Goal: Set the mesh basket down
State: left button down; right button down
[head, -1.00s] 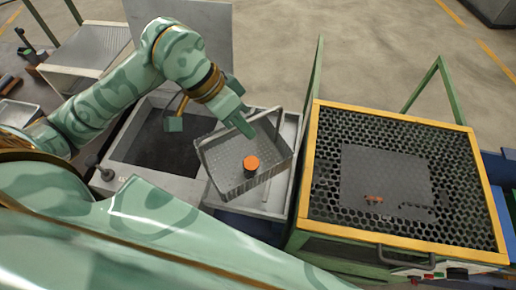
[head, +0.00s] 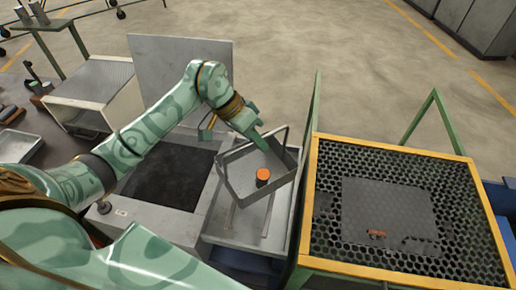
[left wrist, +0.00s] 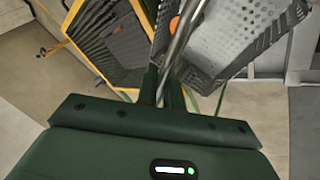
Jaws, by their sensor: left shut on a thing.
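The mesh basket (head: 239,172) is a grey perforated tub with a bar handle. A dark cylinder with an orange top (head: 262,175) stands inside it. My left gripper (head: 263,146) is shut on the basket's handle and the basket hangs tilted over the grey tray-like stand (head: 225,222). I cannot tell if the basket touches the stand. In the left wrist view, the gripper (left wrist: 171,92) clamps the shiny handle bar (left wrist: 180,42), with the basket (left wrist: 235,38) beyond it. My right gripper is out of view.
Right of the stand is a yellow-framed honeycomb grate (head: 325,240) with a grey plate (head: 388,210) on it. Green posts rise beside the grate.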

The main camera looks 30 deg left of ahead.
pick_arm(q)
jog(key=w+f, duration=0.1)
jog(key=f, duration=0.1)
jog(key=w+a+f, duration=0.1)
jog(key=f, duration=0.1)
jog(key=w+f, duration=0.1)
jog(key=f, duration=0.1)
jog(key=shift+a+f+b, duration=0.25)
jog(key=shift+f+b, duration=0.05)
jog(key=shift+f, duration=0.1)
jog(key=c, duration=1.5)
grip_release()
jog(key=shift+f, duration=0.1)
jog(key=shift+c, duration=0.2)
jog(key=v, duration=1.2)
jog(key=shift+s, duration=0.15)
